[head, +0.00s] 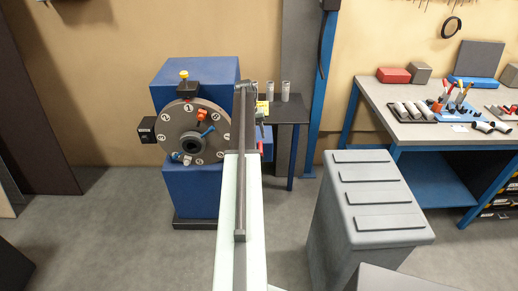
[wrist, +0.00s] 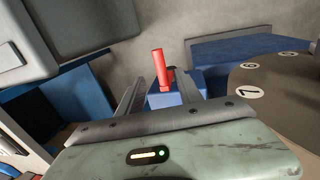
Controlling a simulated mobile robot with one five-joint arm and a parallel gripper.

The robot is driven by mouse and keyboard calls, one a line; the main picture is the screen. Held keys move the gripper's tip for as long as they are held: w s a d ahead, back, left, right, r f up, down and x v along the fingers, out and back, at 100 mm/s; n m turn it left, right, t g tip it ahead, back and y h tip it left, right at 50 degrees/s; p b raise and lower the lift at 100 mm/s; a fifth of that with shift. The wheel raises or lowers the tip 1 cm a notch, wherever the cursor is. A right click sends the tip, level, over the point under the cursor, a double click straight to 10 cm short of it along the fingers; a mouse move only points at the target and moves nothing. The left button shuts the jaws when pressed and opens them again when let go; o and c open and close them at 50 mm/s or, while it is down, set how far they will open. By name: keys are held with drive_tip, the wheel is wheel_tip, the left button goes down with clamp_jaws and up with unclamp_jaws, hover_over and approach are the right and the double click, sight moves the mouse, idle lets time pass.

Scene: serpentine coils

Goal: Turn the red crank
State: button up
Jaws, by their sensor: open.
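The red crank (wrist: 159,66) stands out as an upright red handle in the wrist view, above a blue block. In the head view a small red piece (head: 261,148), likely its handle, shows beside my arm; the rest is hidden. My gripper (wrist: 158,76) is open, and its two grey fingers appear either side of the handle in the wrist picture. I cannot tell whether the handle is between them in depth; no contact is visible. The blue machine (head: 190,195) carries a round grey numbered disc (head: 177,118), also at right in the wrist view (wrist: 285,105).
A grey ridged bin (head: 372,230) stands right of my arm. Behind it is a workbench (head: 440,130) with tools and boxes. A small dark table (head: 287,108) with grey cylinders is beside the machine. The floor left of the machine (head: 110,215) is clear.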

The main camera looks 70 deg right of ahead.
sight(260, 148)
drive_tip(key=f+b, duration=0.2)
drive_tip(key=s+f+b, duration=0.1)
drive_tip(key=f+b, duration=0.5)
drive_tip(key=shift+s+d, duration=0.2)
drive_tip(key=shift+d, duration=0.05)
drive_tip(key=shift+r, duration=0.15)
clamp_jaws()
idle(1.1)
